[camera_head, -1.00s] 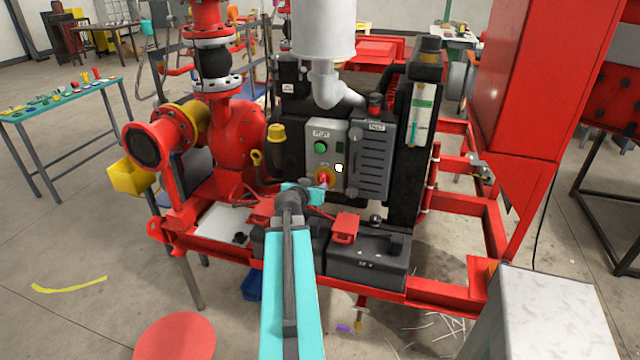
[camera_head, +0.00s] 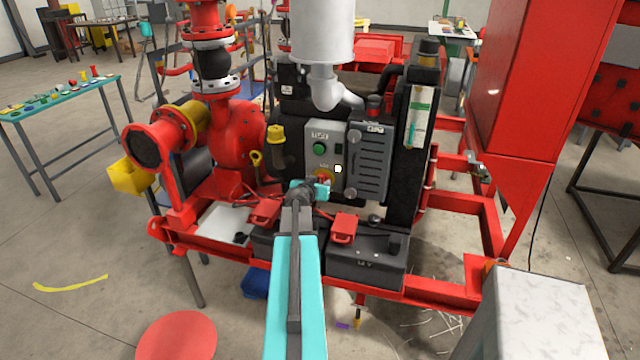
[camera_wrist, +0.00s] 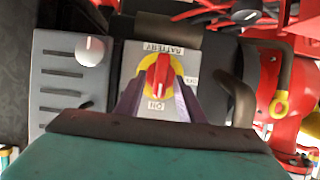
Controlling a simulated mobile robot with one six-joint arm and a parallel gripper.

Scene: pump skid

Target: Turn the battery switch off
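The battery switch is a red knob (camera_wrist: 158,75) on a yellow disc, on a grey plate marked BATTERY, ON and OFF. In the wrist view its handle stands roughly upright in the picture, in line with the ON label; OFF is at the right. My gripper (camera_wrist: 157,92) has its two dark fingers spread on either side of the knob's lower part, with yellow showing between. I cannot tell whether they touch it. In the head view my gripper (camera_head: 320,188) is right at the switch on the grey control panel (camera_head: 340,135) and hides most of it.
A green button (camera_head: 319,149) sits above the switch. A grey louvred cover (camera_head: 369,160) is close at the right. The black battery (camera_head: 368,262) with a red terminal cover (camera_head: 344,228) lies below. A yellow-ringed handle (camera_wrist: 279,104) shows in the wrist view.

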